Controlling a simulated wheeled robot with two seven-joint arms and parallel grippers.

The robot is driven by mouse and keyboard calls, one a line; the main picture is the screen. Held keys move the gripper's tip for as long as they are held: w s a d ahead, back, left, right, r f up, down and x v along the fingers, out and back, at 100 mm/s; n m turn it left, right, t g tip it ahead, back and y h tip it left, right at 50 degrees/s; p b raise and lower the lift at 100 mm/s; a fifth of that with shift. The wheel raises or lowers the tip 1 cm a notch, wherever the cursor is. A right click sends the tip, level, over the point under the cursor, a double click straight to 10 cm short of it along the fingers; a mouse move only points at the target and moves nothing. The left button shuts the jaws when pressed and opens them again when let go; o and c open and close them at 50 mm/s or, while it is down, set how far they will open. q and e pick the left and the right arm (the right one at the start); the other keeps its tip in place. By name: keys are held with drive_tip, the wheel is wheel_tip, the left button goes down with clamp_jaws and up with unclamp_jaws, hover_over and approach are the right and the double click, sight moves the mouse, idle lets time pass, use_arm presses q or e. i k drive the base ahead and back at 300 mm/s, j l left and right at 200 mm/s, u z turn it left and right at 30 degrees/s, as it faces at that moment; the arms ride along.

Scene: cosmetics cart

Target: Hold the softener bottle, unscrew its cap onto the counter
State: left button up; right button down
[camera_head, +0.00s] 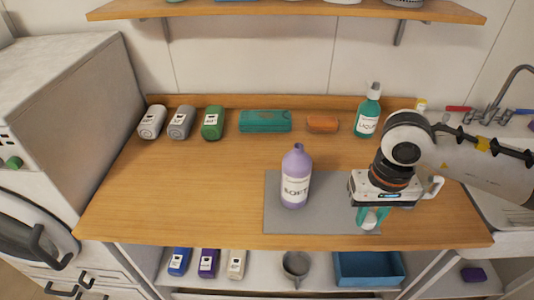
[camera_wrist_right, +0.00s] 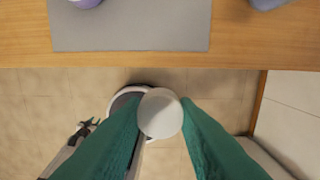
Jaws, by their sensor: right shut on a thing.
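The purple softener bottle (camera_head: 296,180), labelled SOFT, stands upright on the grey mat (camera_head: 325,215) in the head view, with no cap on its neck. Its edge also shows at the top left of the right wrist view (camera_wrist_right: 86,3). My right gripper (camera_head: 371,219) is to the right of the bottle, apart from it, near the front edge of the counter. Its green fingers are shut on the round white cap (camera_wrist_right: 160,115), which also shows small in the head view (camera_head: 369,218). My left gripper is not in view.
A green liquid bottle (camera_head: 368,112) stands at the back right. Several small containers, a teal case (camera_head: 265,121) and an orange item (camera_head: 322,124) line the back. The wooden counter (camera_head: 190,190) is clear at left. A sink (camera_head: 500,130) is at right.

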sight(297, 165)
drive_tip(key=i+j, duration=0.15)
drive_tip(key=j, duration=0.15)
drive_tip(key=i+j, duration=0.15)
drive_tip(key=j, duration=0.15)
drive_tip(key=i+j, duration=0.15)
drive_tip(key=j, duration=0.15)
drive_tip(key=i+u, duration=0.1)
drive_tip(key=i, duration=0.25)
